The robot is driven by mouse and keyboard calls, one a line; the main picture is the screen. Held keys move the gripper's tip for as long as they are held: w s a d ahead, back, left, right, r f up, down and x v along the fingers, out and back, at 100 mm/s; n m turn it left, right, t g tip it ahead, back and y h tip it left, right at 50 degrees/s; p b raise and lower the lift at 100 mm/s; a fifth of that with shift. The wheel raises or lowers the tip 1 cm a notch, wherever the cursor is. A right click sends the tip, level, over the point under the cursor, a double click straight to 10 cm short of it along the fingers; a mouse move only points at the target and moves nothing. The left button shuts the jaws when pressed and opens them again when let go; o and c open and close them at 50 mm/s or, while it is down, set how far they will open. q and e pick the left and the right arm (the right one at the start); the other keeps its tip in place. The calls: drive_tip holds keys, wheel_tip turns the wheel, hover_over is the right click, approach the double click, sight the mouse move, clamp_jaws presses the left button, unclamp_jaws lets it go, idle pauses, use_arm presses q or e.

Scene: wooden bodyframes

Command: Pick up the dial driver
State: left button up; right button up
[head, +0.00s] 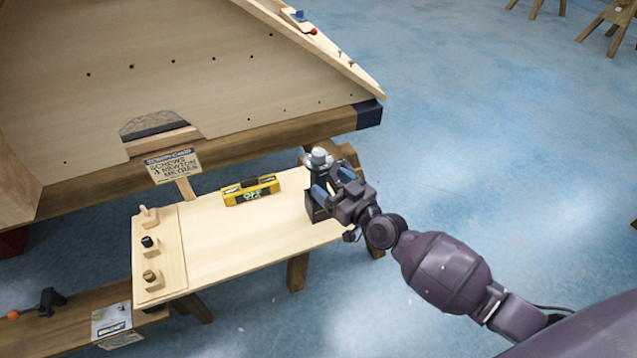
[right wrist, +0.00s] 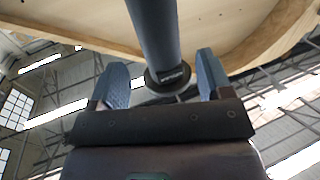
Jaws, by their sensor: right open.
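The dial driver (head: 319,157) stands upright at the right end of the small wooden table, its silver-grey top showing above a dark block-like holder (head: 313,208). My right gripper (head: 333,184) is at the driver from the right, hiding part of it. In the right wrist view a dark grey shaft with a black lettered collar, which looks like the driver (right wrist: 155,35), lies between the two blue-padded fingers (right wrist: 160,70). The fingers are open, with a visible gap on each side of the shaft. My left gripper is not in view.
A yellow device (head: 250,191) reading OFF lies on the table (head: 215,245). A sign (head: 173,166) about screws and newton metres stands behind, before the large wooden frame (head: 200,90). The table's middle front is clear.

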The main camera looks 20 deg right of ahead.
sight(325, 178)
drive_tip(key=x, duration=0.4)
drive_tip(key=shift+a, duration=0.15)
drive_tip(key=shift+w+r, duration=0.1)
drive_tip(key=shift+w, duration=0.2)
drive_tip(key=shift+r, duration=0.15)
drive_tip(key=c, duration=1.1)
drive_tip(key=shift+c, duration=0.2)
drive_tip(key=shift+r, duration=0.1)
